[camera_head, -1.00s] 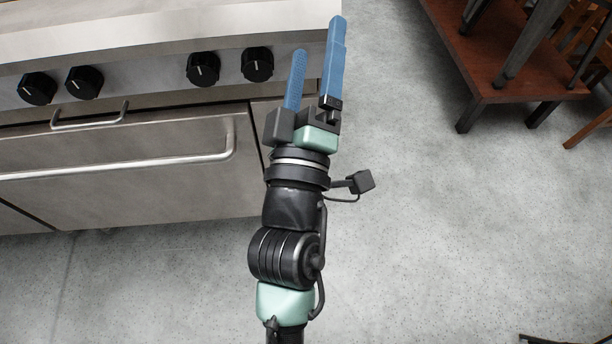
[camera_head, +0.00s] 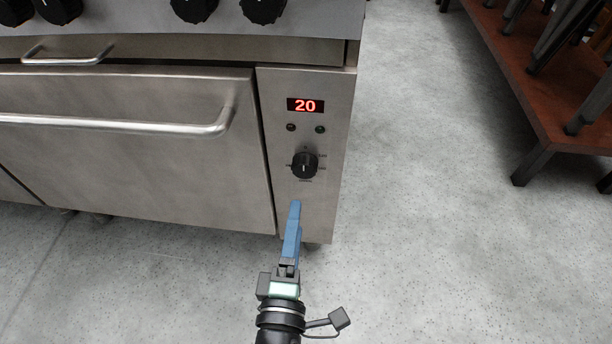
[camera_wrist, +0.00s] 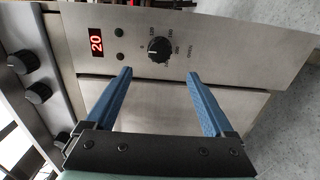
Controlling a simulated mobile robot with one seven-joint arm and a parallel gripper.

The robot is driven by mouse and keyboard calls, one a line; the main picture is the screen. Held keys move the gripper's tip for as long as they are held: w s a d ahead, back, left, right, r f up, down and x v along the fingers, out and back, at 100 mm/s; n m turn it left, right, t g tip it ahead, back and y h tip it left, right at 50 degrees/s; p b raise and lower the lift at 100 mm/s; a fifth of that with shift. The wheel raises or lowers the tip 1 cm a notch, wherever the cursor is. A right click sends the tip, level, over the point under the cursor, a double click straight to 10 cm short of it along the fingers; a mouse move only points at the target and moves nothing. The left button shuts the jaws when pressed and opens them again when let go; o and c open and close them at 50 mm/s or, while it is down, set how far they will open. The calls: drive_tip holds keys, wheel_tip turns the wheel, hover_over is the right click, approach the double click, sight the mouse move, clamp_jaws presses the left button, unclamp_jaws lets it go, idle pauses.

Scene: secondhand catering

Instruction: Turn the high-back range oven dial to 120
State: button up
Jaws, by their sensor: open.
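The oven dial (camera_head: 304,165) is a round black knob with a white mark, on the steel control panel (camera_head: 335,110) at the right of the range. A red display (camera_head: 305,105) above it reads 20. In the head view my gripper (camera_head: 295,204) is below the dial, apart from it, with its blue fingers seen nearly edge-on. In the wrist view the dial (camera_wrist: 158,48) lies beyond the open, empty fingers (camera_wrist: 158,72), roughly between them. Printed numbers surround the dial; they are small, and 120 seems to show beside it.
Several black burner knobs (camera_head: 263,8) line the range's upper front. The oven door handle (camera_head: 130,126) sticks out left of the panel. A reddish wooden table (camera_head: 520,90) with dark legs stands at the right. Open floor (camera_head: 430,240) lies between.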

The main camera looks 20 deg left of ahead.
sight(304, 173)
drive_tip(key=x, duration=1.1)
drive_tip(key=shift+w+a, duration=0.1)
drive_tip(key=shift+w, duration=0.25)
drive_tip(key=shift+c, duration=0.3)
drive_tip(key=c, duration=1.3)
drive_tip(key=m+b, duration=0.1)
drive_tip(key=m, duration=0.4)
drive_tip(key=shift+m, duration=0.3)
drive_tip(key=m+b, duration=0.1)
drive_tip(key=m, duration=0.5)
drive_tip(key=shift+b, duration=0.3)
